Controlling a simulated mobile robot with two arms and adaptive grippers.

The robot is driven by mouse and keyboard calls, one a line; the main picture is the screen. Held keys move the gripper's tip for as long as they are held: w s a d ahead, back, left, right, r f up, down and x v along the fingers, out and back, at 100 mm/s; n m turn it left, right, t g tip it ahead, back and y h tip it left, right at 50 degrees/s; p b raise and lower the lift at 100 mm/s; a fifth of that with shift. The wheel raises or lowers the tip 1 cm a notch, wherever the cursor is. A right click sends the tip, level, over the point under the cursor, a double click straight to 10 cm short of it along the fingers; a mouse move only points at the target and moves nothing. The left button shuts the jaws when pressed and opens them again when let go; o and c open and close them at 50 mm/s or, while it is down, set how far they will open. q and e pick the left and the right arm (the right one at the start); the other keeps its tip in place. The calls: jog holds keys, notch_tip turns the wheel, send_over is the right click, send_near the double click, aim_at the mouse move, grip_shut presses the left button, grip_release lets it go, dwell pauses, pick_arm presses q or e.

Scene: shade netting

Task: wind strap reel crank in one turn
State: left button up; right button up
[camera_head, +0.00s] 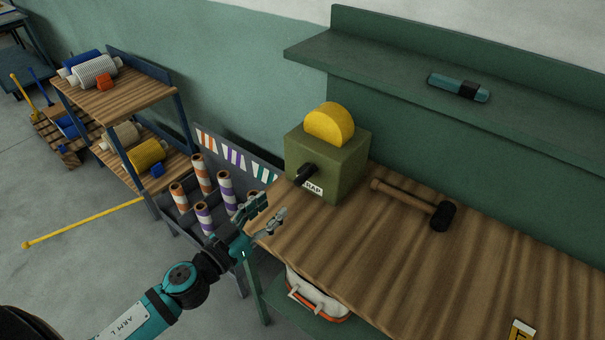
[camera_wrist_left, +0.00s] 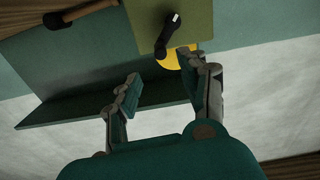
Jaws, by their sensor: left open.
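The strap reel is an olive green box (camera_head: 334,160) with a yellow disc (camera_head: 330,124) set in its top, standing on the wooden bench. Its black crank (camera_head: 306,174) sticks out of the front face, beside a label partly reading "RAP". My left gripper (camera_head: 266,210) is open and empty, in front of the bench's left end, apart from the crank. In the left wrist view, the box (camera_wrist_left: 184,14), the crank (camera_wrist_left: 169,34) and the disc (camera_wrist_left: 176,58) show beyond the open fingers (camera_wrist_left: 165,85). My right gripper is not in view.
A mallet (camera_head: 413,203) lies on the bench (camera_head: 400,260) right of the reel. A teal tool (camera_head: 459,88) lies on the green shelf. Striped rolls (camera_head: 203,190) stand left of the bench, beside a rack (camera_head: 118,95). A white and orange bag (camera_head: 318,297) sits below.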

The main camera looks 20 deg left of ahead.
aim_at(296, 185)
pick_arm(q)
jog(key=p+x, duration=0.2)
jog(key=x, duration=1)
jog(key=shift+p, duration=0.35)
jog(key=shift+f, duration=0.1)
grip_shut()
